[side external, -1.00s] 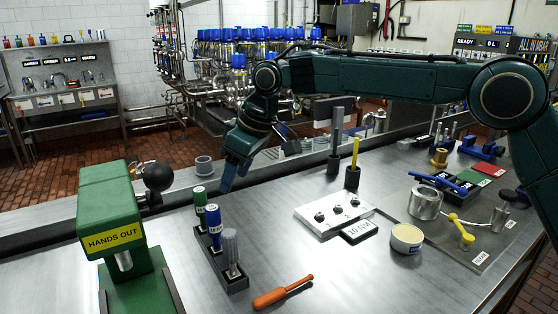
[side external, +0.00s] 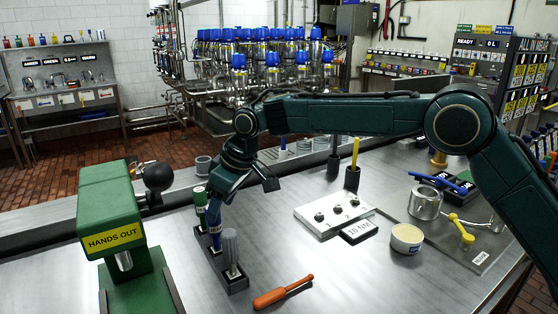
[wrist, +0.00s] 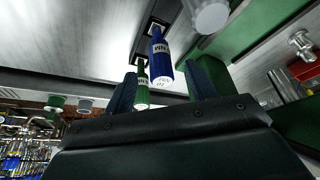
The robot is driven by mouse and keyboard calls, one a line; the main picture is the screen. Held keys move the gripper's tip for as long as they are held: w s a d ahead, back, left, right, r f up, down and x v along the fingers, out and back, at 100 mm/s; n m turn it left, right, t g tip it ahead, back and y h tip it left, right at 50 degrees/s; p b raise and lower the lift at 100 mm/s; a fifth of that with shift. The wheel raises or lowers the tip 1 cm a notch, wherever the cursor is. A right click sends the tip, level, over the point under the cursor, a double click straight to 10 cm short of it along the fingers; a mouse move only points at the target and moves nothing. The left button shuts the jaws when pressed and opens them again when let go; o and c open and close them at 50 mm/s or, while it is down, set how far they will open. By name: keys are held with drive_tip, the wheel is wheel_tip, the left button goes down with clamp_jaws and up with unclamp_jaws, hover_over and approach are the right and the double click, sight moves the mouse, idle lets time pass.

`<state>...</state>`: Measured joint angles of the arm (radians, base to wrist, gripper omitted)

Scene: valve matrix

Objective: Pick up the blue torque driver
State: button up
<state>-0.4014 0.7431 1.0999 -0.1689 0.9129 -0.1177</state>
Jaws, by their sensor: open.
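The blue torque driver (wrist: 160,62) stands upright in a dark rack (side external: 236,281), between a green driver (side external: 200,200) and a grey one (side external: 230,250). In the side view it is partly hidden by my gripper (side external: 215,207), which reaches down over the rack. In the wrist view my gripper (wrist: 162,78) is open, with one dark blue finger on either side of the blue driver's line. The green driver (wrist: 142,88) also shows close to the left finger. I cannot tell whether a finger touches either driver.
A green press marked HANDS OUT (side external: 110,215) stands left of the rack. A white block with knobs (side external: 325,215) and a 10 NM plate (side external: 358,232) lie to the right. The bench between them is clear.

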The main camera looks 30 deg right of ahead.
drive_tip(key=shift+w+a+f, duration=0.15)
drive_tip(key=shift+w+f, duration=0.05)
drive_tip(key=shift+f, duration=0.35)
drive_tip(key=shift+x, duration=2.6)
drive_tip(key=shift+w, duration=0.1)
drive_tip(key=shift+c, duration=0.3)
drive_tip(key=shift+r, duration=0.1)
clamp_jaws()
drive_tip(key=shift+r, duration=5)
